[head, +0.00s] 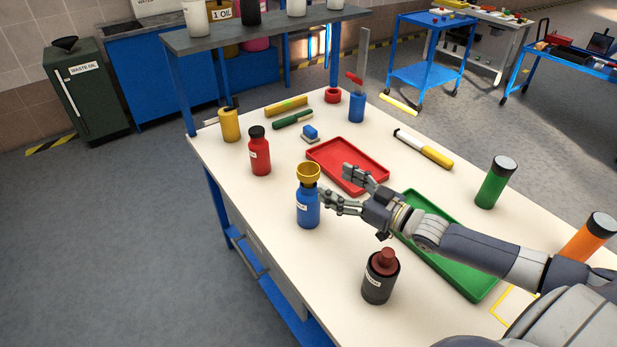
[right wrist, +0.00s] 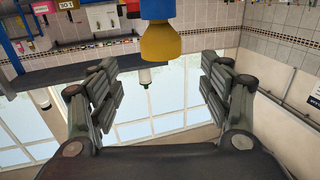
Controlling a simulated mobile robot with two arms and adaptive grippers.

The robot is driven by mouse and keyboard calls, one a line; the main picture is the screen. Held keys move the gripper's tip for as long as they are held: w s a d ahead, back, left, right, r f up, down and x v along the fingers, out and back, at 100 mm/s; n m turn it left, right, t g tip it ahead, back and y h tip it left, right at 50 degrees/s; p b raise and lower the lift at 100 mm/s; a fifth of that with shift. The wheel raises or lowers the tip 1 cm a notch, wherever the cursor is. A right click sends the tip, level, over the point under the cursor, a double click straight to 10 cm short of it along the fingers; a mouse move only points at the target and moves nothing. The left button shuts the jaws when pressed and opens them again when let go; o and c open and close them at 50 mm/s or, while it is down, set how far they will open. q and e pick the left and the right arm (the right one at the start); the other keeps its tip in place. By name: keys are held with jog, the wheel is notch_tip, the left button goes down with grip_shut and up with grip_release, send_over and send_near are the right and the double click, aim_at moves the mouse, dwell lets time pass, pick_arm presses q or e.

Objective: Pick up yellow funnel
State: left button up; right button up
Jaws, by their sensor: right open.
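The yellow funnel (head: 308,173) sits in the top of the blue bottle (head: 307,208), which stands upright near the left edge of the workbench. My right gripper (head: 337,183) is open and empty just to the right of the funnel, its fingers pointing left towards it. One finger lies close to the bottle's shoulder; I cannot tell whether it touches. In the right wrist view, the funnel (right wrist: 160,43) and the bottle (right wrist: 157,9) appear upside down, beyond the open fingers (right wrist: 162,85) and roughly centred between them. My left gripper is not in view.
A red tray (head: 355,185) lies behind the gripper and a green tray (head: 470,284) lies under my right arm. A red bottle (head: 259,152) stands behind the blue one, a dark bottle (head: 380,277) in front. The bench surface left of the dark bottle is clear.

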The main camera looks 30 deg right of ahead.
aim_at(317, 175)
jog(key=shift+x, duration=1.95)
jog(key=p+x, duration=0.1)
jog(key=x, duration=0.3)
jog(key=shift+w+a+f, duration=0.15)
jog(key=shift+w+a, duration=0.15)
jog(key=shift+w, duration=0.2)
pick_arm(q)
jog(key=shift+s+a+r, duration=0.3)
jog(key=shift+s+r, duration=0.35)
pick_arm(e)
jog(key=c, duration=1.1)
